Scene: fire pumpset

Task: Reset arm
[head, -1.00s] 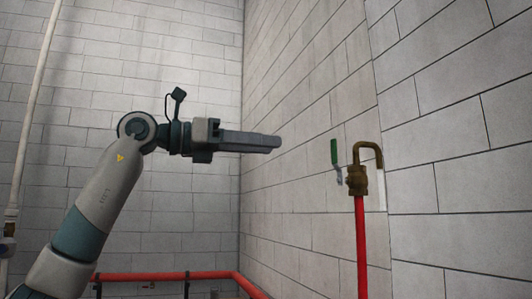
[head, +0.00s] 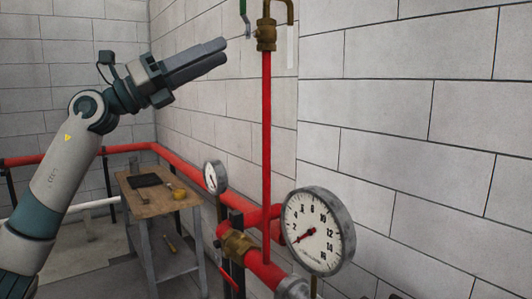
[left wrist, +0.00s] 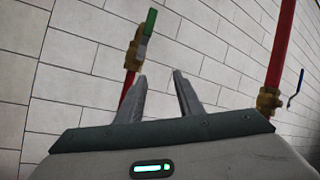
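My left gripper (head: 222,52) is raised on the left arm, its two grey fingers pointing right and slightly up. In the left wrist view its fingers (left wrist: 161,76) stand apart with nothing between them, so it is open and empty. A brass valve (head: 266,35) with a green lever (head: 244,8) tops a thin upright red pipe (head: 267,140) to the right of the fingertips. In the left wrist view the valve (left wrist: 133,52) and green lever (left wrist: 149,24) show beyond the left finger, with no visible grip on them. My right gripper is not in view.
A large pressure gauge (head: 318,232) and a smaller one (head: 215,177) stand by red pipework low down. A wooden table (head: 150,203) with small items stands behind. Block walls close the corner. A blue-handled valve (left wrist: 268,100) shows in the left wrist view.

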